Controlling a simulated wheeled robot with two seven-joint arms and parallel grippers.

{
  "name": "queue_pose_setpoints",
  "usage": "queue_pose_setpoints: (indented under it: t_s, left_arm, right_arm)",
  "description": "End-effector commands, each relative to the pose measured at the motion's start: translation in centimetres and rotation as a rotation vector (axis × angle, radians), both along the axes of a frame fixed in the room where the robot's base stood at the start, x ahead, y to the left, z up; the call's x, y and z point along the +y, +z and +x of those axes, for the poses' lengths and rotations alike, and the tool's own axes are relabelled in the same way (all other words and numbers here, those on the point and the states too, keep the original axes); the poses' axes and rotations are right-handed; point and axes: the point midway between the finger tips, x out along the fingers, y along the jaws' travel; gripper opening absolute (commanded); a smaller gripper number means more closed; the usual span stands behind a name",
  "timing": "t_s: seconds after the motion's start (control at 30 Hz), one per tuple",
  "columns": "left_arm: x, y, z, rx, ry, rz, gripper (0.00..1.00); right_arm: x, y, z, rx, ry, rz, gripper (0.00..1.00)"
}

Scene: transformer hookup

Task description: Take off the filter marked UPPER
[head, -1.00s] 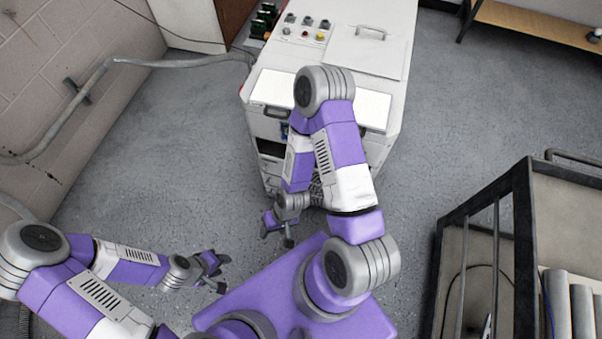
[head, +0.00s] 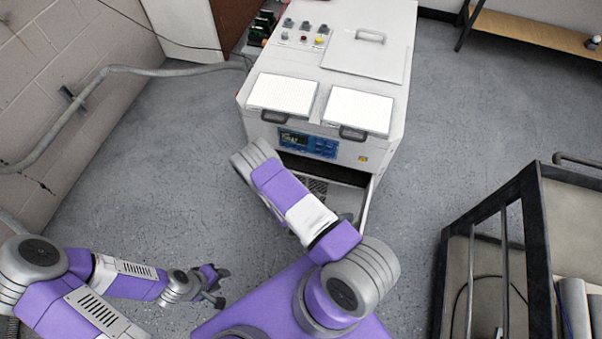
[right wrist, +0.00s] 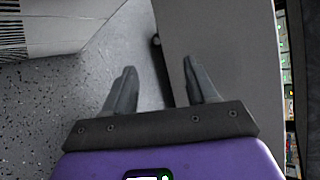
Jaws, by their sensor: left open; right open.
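The white machine (head: 352,158) stands ahead of me, with a dark opening low in its front. A grey slotted piece (head: 318,186) shows inside that opening. I can read no UPPER mark, so I cannot tell which part is the filter. My right gripper (right wrist: 163,85) is open and empty in the right wrist view, its fingertips beside a plain grey panel (right wrist: 215,50). My left gripper (head: 217,286) is open and empty over the floor at the lower left, well away from the machine.
A striped, slotted surface (right wrist: 14,38) is at the right wrist view's upper left; a strip with small lights (right wrist: 285,90) runs down its right edge. A dark-framed cart (head: 532,230) stands at the right. A pipe (head: 110,70) runs along the left wall. Floor between is clear.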

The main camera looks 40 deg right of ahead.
Motion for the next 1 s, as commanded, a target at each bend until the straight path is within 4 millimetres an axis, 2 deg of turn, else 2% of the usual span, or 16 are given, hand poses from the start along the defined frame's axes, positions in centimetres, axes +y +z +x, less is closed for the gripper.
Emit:
queue_pose_setpoints:
  t_s: [0.03, 0.13, 0.2, 0.33, 0.4, 0.57, 1.0]
  left_arm:
    - [0.0, -0.1, 0.0, 0.000, 0.000, 0.000, 0.43]
    - [0.0, -0.1, 0.0, 0.000, 0.000, 0.000, 0.43]
    - [0.0, -0.1, 0.0, 0.000, 0.000, 0.000, 0.43]
    - [0.0, -0.2, 0.0, 0.000, 0.000, 0.000, 0.43]
    - [0.0, -0.2, 0.0, 0.000, 0.000, 0.000, 0.43]
    - [0.0, -0.3, 0.0, 0.000, 0.000, 0.000, 0.43]
    - [0.0, -1.8, 0.0, 0.000, 0.000, 0.000, 0.43]
  right_arm:
    - [-1.8, 0.3, 2.5, 0.082, 0.200, -0.071, 0.57]
    - [-3.6, 1.4, 8.3, 0.232, 0.578, -0.227, 0.57]
    - [-3.4, 2.0, 12.2, 0.314, 0.805, -0.340, 0.57]
    - [-1.2, 2.6, 17.5, 0.413, 1.122, -0.526, 0.57]
    - [0.1, 2.8, 19.1, 0.441, 1.230, -0.598, 0.57]
    - [1.5, 2.9, 21.0, 0.465, 1.343, -0.678, 0.57]
    - [-2.0, 2.6, 25.7, 0.463, 1.345, -0.681, 0.57]
